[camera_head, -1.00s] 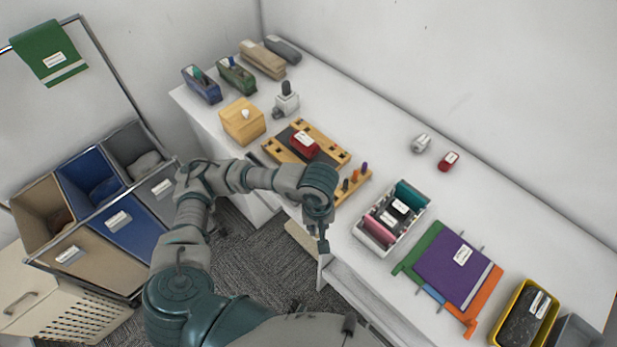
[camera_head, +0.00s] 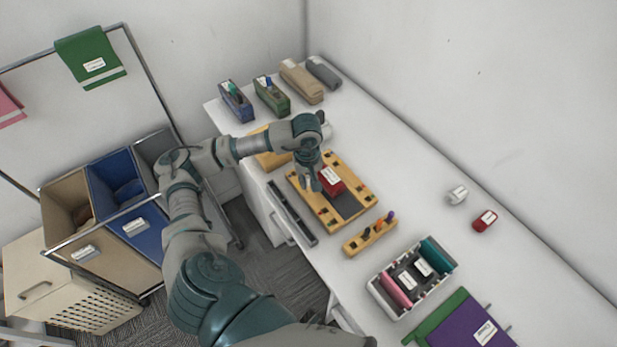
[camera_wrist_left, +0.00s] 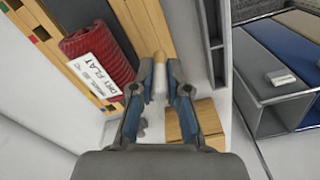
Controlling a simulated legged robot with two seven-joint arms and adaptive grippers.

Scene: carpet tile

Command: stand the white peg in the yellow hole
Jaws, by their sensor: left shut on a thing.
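My left gripper (camera_head: 308,187) is over the near-left side of a wooden board (camera_head: 354,186) with small coloured marks on its rails. In the left wrist view its fingers (camera_wrist_left: 161,70) are closed around a short pale peg (camera_wrist_left: 159,86), which I take to be the white peg. The peg overlaps a wooden rail (camera_wrist_left: 146,28) there; I cannot tell whether it touches it. A red rolled cloth (camera_head: 333,181) with a "DRY FLAT" label (camera_wrist_left: 95,76) lies on the board. I cannot make out the yellow hole. My right gripper is not in view.
A rack with dark, orange and purple pegs (camera_head: 370,234) stands nearer than the board. A wooden box (camera_head: 268,160) is partly behind my arm. A divided white tray (camera_head: 413,277) is at lower right. The table's back right is mostly clear.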

